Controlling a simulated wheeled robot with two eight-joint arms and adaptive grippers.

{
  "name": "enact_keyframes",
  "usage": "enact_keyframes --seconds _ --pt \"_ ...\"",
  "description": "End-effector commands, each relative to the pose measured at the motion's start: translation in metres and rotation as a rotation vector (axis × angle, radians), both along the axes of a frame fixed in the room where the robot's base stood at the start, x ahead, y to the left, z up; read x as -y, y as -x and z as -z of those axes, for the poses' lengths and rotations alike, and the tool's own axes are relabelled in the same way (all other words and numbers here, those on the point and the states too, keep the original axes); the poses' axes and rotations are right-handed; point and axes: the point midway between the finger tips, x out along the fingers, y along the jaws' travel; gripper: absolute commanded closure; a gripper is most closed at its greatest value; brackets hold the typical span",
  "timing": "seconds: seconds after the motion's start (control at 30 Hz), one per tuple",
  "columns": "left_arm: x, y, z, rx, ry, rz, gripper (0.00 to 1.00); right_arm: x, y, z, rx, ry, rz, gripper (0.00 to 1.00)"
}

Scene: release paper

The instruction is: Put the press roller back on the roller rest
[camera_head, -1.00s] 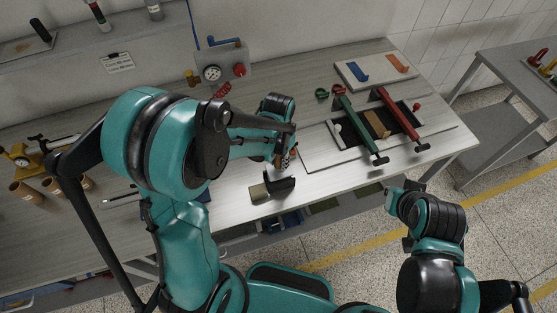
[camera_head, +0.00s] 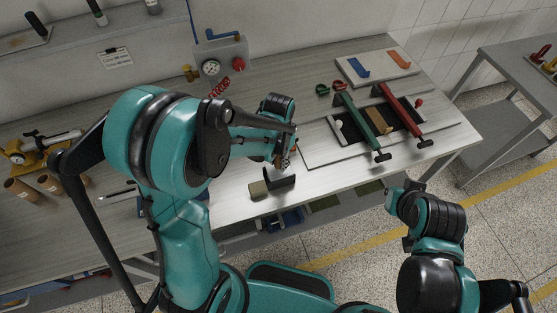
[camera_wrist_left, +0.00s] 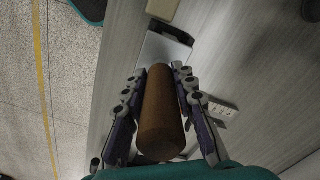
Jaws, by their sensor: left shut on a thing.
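My left gripper (camera_head: 283,160) is at the bench's front edge, left of the clamp board. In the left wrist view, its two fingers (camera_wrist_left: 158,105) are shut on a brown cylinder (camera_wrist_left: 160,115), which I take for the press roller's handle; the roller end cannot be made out. A black upright bracket with a flat foot (camera_head: 280,182), probably the roller rest, stands just below the gripper in the head view. A grey plate with a dark edge (camera_wrist_left: 165,42) lies beyond the cylinder in the wrist view. Contact between them cannot be told. My right gripper (camera_head: 404,188) is over the floor, its fingers unclear.
An olive block (camera_head: 258,190) sits beside the bracket. Green (camera_head: 357,125) and red (camera_head: 400,113) bars lie across a dark board to the right. A gauge box (camera_head: 220,60) stands at the back. Brown tubes (camera_head: 22,190) are far left.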

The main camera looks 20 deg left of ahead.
Motion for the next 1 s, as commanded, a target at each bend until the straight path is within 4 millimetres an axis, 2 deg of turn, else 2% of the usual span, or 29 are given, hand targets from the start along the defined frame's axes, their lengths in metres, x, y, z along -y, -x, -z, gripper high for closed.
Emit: enact_keyframes --seconds 0.17,0.2,0.27,0.3,0.67,0.77,1.0 --pt "0.000 0.000 0.005 0.000 0.000 0.000 1.00 0.000 0.000 0.005 0.000 0.000 0.000 1.00" --pt "0.000 0.000 0.005 0.000 0.000 0.000 0.69 0.000 0.000 0.005 0.000 0.000 0.000 1.00" --pt "0.000 0.000 0.004 0.000 0.000 0.000 0.53 0.000 0.000 0.004 0.000 0.000 0.000 1.00" --pt "0.000 0.000 0.004 0.000 0.000 0.000 0.49 0.000 0.000 0.004 0.000 0.000 0.000 1.00" --pt "0.000 0.000 -0.001 0.000 0.000 0.000 0.49 0.000 0.000 0.004 0.000 0.000 0.000 1.00" --pt "0.000 0.000 -0.014 0.000 0.000 0.000 0.49 0.000 0.000 0.004 0.000 0.000 0.000 1.00" --pt "0.000 0.000 -0.065 0.000 0.000 0.000 0.49 0.000 0.000 0.004 0.000 0.000 0.000 1.00"
